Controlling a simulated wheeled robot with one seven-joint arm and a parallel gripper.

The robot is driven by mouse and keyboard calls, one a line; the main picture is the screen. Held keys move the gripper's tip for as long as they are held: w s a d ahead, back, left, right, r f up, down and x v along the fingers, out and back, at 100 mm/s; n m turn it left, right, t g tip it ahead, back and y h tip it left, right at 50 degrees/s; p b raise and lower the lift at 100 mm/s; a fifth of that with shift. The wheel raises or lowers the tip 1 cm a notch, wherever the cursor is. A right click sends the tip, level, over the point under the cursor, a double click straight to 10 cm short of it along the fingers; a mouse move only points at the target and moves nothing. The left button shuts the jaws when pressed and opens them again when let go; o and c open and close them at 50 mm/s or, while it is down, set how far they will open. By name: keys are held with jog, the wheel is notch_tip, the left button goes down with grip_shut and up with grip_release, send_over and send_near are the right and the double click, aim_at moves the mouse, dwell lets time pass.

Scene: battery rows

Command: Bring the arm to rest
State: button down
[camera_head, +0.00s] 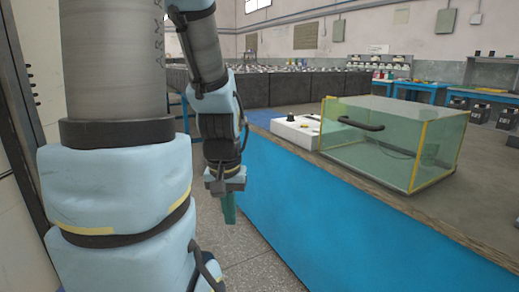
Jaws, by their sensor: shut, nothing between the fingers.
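My arm hangs down on the left side of the head view, with light blue joint covers and grey links. My gripper (229,208) is at its lower end, pointing down, with green fingers shut and nothing between them. It hangs in the air over the floor, to the left of the blue-fronted bench, apart from it in the picture. Part of the view behind the arm is hidden by the arm's thick links.
The blue bench (290,215) runs from the centre to the lower right. On it stand a clear greenish box with a black handle (385,150) and a white device (297,131). Rows of batteries (290,90) stand behind. Speckled floor (262,272) shows below the gripper. A dark frame stands at far left.

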notch_tip(320, 180, up, 22)
jog(key=p, duration=1.9)
jog(key=shift+f+p, duration=0.2)
jog(key=shift+p, duration=0.1)
